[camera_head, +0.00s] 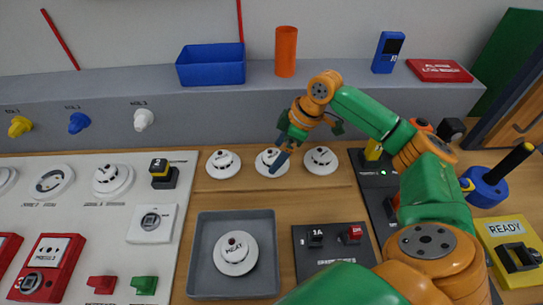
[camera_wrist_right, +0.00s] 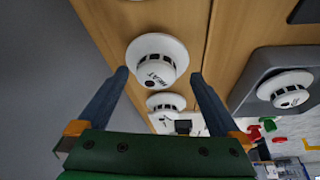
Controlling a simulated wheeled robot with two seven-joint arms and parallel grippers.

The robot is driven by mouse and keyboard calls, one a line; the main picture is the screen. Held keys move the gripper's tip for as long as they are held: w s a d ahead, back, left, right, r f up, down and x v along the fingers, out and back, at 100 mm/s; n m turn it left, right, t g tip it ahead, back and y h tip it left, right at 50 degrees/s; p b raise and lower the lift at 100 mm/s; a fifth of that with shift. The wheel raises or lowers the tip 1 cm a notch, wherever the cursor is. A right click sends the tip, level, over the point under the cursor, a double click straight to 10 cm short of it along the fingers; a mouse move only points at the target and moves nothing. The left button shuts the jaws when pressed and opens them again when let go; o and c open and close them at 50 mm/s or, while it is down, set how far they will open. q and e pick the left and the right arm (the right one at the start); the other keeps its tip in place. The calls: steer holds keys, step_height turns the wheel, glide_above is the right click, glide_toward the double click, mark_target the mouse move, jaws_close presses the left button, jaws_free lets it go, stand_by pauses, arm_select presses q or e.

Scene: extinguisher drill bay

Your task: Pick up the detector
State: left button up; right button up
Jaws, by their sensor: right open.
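Three round white detectors stand in a row on the wooden table: left (camera_head: 223,165), middle (camera_head: 268,157) and right (camera_head: 320,161). My right gripper (camera_head: 279,160) is open above the middle one, with a dark finger partly covering it in the head view. In the right wrist view the middle detector (camera_wrist_right: 157,62), with HEAT-like lettering, appears between the open fingers (camera_wrist_right: 159,75), with no visible contact. The left detector (camera_wrist_right: 165,102) shows beyond it. Another detector (camera_head: 236,252), marked HEAT, sits in a grey tray (camera_head: 200,270). My left gripper is out of view.
A grey ledge (camera_head: 140,85) behind carries a blue bin (camera_head: 211,66), an orange cup (camera_head: 286,51), a blue meter (camera_head: 388,52) and a red box (camera_head: 439,70). A white board (camera_head: 95,230) with several devices lies left. A switch panel (camera_head: 334,258) stands right of the tray.

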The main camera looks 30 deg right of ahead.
steer(key=shift+w+a+f, duration=0.2)
steer(key=shift+w+f, duration=0.05)
steer(key=shift+f, duration=0.35)
steer(key=shift+w+f, duration=0.4)
steer(key=shift+s+r, duration=0.1)
steer(key=shift+s, duration=0.05)
steer(key=c, duration=1.5)
steer(key=shift+c, duration=0.2)
